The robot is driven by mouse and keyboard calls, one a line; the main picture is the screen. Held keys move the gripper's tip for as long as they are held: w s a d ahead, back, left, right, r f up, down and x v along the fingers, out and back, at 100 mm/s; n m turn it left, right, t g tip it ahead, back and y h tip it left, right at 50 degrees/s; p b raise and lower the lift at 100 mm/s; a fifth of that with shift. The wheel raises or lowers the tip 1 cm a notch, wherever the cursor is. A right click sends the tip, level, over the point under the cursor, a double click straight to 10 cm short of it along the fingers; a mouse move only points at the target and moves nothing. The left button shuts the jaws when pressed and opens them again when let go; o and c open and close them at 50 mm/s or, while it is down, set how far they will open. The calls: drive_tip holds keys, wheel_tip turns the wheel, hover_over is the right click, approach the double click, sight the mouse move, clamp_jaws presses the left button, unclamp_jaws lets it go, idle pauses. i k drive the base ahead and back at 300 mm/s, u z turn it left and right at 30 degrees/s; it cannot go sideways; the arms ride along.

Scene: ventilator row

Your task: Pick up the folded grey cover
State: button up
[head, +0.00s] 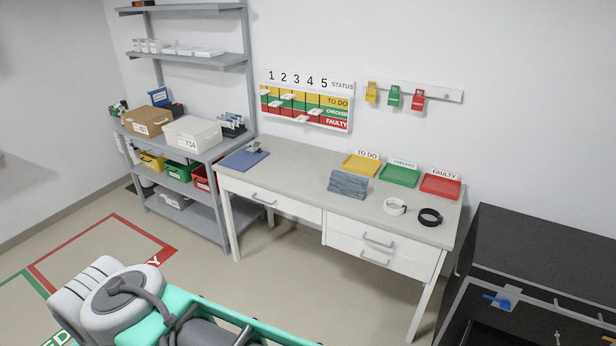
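The folded grey cover (348,184) lies on the white table (300,170), near the middle of its right half. My gripper cannot be made out in the head view.
Yellow (361,166), green (399,175) and red (440,187) trays stand behind and right of the cover. A white roll (395,207) and a black roll (430,217) lie to its right. A dark cabinet (540,250) stands right.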

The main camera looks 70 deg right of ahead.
sight(348, 185)
drive_tip(key=i, duration=0.95)
drive_tip(key=z, duration=3.25)
drive_tip(key=i, duration=2.35)
drive_tip(key=u, duration=2.3)
